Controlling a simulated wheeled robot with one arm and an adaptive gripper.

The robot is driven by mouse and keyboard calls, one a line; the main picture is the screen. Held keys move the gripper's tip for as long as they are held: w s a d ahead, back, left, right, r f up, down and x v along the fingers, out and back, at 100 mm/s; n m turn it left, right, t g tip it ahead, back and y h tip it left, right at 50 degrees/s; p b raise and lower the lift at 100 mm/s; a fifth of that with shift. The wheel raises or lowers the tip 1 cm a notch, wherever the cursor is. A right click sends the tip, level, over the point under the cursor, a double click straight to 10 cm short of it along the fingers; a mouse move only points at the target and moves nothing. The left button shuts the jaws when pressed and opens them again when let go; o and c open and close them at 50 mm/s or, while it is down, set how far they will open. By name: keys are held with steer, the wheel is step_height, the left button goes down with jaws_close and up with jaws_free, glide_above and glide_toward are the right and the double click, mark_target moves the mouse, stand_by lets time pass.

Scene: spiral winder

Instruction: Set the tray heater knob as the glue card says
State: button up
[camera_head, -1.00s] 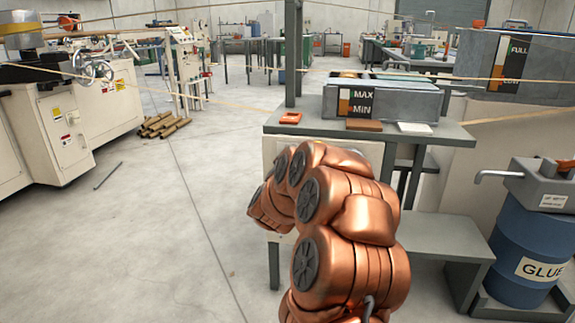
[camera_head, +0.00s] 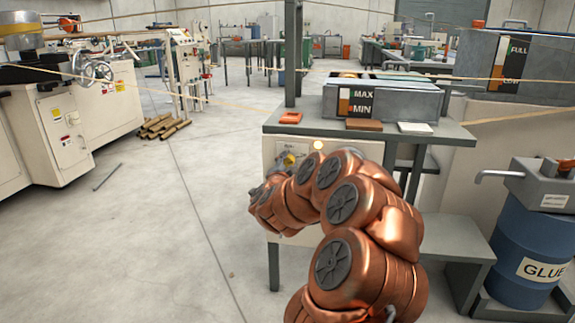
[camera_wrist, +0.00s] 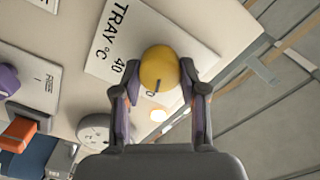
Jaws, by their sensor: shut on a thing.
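The tray heater knob (camera_wrist: 158,66) is a round yellow knob in the wrist view, on a white plate (camera_wrist: 108,40) reading "TRAY °C" and "40". A dark pointer line shows on its lower side; the other numbers are mostly hidden. My gripper (camera_wrist: 160,72) is shut on the knob, one finger on each side. In the head view the knob (camera_head: 290,159) is a small yellow spot on the pale panel, at the end of my copper arm. A white card (camera_head: 415,128) lies on the bench; I cannot read it or tell whether it is the glue card.
A lit lamp (camera_wrist: 157,115) and a round gauge (camera_wrist: 98,128) sit near the knob. The bench (camera_head: 445,134) above the panel carries the MAX/MIN glue tray (camera_head: 412,98). A blue glue drum (camera_head: 525,235) stands at right.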

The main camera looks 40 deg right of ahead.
steer(key=shift+w+r, duration=0.1)
steer(key=o, duration=1.1)
steer(key=shift+o, duration=0.2)
steer(key=shift+a, duration=0.1)
steer(key=v, duration=0.7)
steer(key=shift+a, duration=0.15)
